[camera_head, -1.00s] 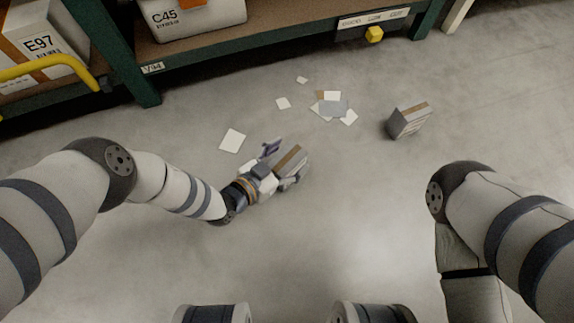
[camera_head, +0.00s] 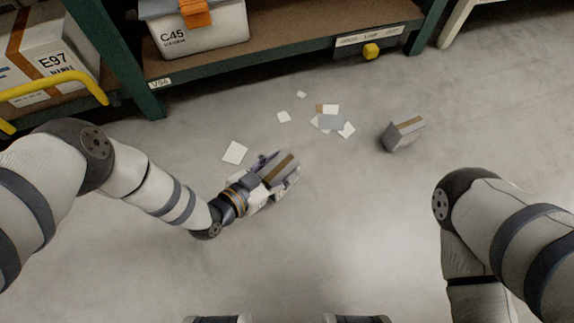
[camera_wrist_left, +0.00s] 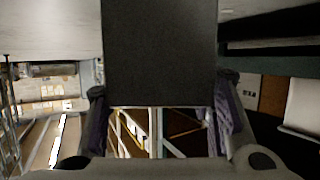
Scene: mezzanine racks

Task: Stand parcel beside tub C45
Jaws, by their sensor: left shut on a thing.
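My left gripper (camera_head: 272,181) is shut on a grey parcel (camera_head: 280,169) with a brown tape stripe and holds it over the floor. In the left wrist view the parcel (camera_wrist_left: 160,52) is a dark block between the two fingers. Tub C45 (camera_head: 200,38), pale with a grey-blue lid and an orange clasp, stands on the rack shelf at the upper left. Its top is cut off by the frame. My right arm comes in from the right, but its gripper is out of view.
A similar taped grey box (camera_head: 403,134) lies on the floor to the right. Several flat cards (camera_head: 330,122) are scattered on the floor. The green-edged shelf (camera_head: 285,50) has bare board right of the tub. Box E97 (camera_head: 45,62) stands left, behind a yellow rail (camera_head: 60,82).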

